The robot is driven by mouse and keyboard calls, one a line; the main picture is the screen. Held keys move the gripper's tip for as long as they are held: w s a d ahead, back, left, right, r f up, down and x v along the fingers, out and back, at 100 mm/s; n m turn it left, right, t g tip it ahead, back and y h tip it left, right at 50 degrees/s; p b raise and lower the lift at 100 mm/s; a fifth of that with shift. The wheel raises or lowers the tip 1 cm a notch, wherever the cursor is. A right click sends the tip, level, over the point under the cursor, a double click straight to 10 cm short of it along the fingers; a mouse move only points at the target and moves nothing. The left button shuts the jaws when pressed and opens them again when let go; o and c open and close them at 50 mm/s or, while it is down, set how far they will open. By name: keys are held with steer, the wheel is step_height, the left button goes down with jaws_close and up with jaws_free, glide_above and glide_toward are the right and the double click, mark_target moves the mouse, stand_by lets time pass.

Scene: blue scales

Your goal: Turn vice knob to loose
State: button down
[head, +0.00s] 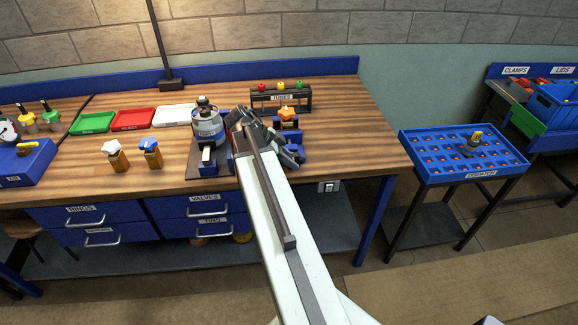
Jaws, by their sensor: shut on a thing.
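The vice (231,163) has blue jaws on a dark base plate near the bench's front edge. A grey round device with a blue band (208,126) stands at it. My gripper (268,135) is at the right side of the vice, seen from behind and mostly covered by my own pale arm. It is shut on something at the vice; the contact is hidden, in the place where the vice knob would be. I cannot see the knob or how it is turned.
A blue piece with an orange top (287,114) stands just behind my gripper. A labelled rack (281,100) is at the back. Trays in green (93,122), red (133,119) and white (172,116) lie left. Bench right of the gripper is clear.

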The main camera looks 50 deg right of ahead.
steer(key=shift+d, duration=0.1)
stand_by(0.4)
steer(key=c, duration=1.6)
jaws_free()
steer(key=shift+o, duration=0.2)
steer(key=shift+r, duration=0.1)
